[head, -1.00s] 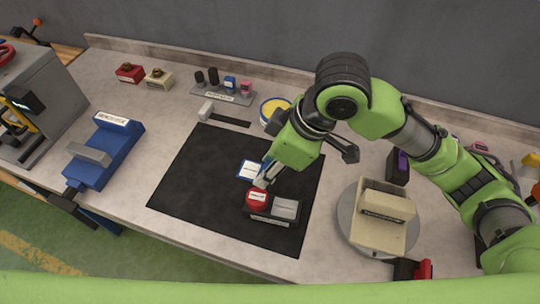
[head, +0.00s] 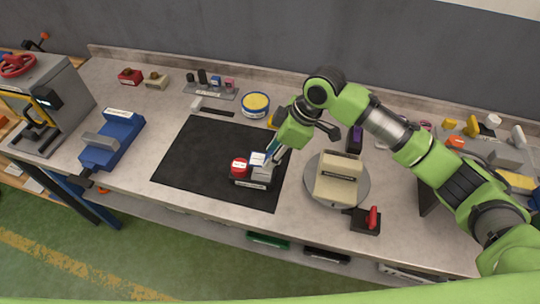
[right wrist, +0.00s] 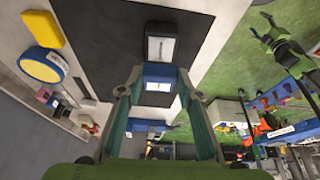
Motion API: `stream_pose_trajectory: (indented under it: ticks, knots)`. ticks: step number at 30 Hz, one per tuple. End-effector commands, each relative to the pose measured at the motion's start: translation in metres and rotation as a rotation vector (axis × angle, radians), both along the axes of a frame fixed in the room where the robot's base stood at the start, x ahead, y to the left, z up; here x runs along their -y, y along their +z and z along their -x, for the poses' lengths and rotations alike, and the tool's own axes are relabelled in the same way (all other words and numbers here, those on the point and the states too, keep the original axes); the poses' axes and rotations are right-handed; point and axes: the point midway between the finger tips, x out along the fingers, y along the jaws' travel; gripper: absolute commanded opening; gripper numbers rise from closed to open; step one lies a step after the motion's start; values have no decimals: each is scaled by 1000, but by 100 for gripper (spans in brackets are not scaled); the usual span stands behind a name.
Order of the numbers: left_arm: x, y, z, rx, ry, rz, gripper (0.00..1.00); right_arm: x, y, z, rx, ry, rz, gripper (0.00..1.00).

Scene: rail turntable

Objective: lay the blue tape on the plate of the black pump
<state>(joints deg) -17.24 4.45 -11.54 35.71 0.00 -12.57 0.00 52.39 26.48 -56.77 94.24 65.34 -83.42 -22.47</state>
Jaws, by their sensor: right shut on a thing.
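The blue tape (head: 257,158), a blue piece with a white label, is between the fingers of my right gripper (head: 271,154). It also shows between the fingertips in the right wrist view (right wrist: 158,86). The black pump (head: 249,184) stands on the black mat, with a red round part (head: 239,166) at its left and a light grey plate (head: 262,175) at its right. The tape is close by the plate; I cannot tell whether they touch. In the right wrist view the pump (right wrist: 160,29) lies just beyond the tape. My left gripper (right wrist: 262,25) shows small there, fingers apart, over the floor.
The black mat (head: 195,160) is otherwise clear. A round grey turntable (head: 312,191) with a beige block (head: 339,178) stands close right of the gripper. A yellow tin (head: 255,104) stands behind the mat, a blue vise (head: 112,140) to the left.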

Motion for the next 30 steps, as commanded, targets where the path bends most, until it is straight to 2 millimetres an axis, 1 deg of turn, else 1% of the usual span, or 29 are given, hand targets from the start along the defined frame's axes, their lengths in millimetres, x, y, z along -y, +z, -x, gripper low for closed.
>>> stream_pose_trajectory:
  ticks: [1, 3, 5, 8, 15, 17, 23, 30]
  knots:
    - [0, 1, -11, 16, 0, 1, 53, 0, 0, 0, 0, 0, 0, 24]
    - [1, 1, -19, 27, 0, 2, 53, 0, 0, 0, 0, 0, 0, 24]
    - [0, 2, -21, 29, 0, 1, 53, 0, 0, 0, 0, 0, 0, 24]
    - [-1, 2, -18, 23, 0, 0, 53, 0, 1, 1, 0, -1, 0, 24]
    - [-3, 11, 11, -16, 1, -5, 53, 0, 2, 1, -2, -2, 0, 24]
    - [-4, 7, 14, -20, 1, -5, 53, 0, -4, 1, -2, -2, 0, 24]
    - [-4, 3, 10, -16, 1, -6, 53, 0, -18, 1, -3, -1, -1, 24]
    - [-3, -1, -4, 5, 1, -4, 53, 0, -35, 1, -1, -3, 0, 24]
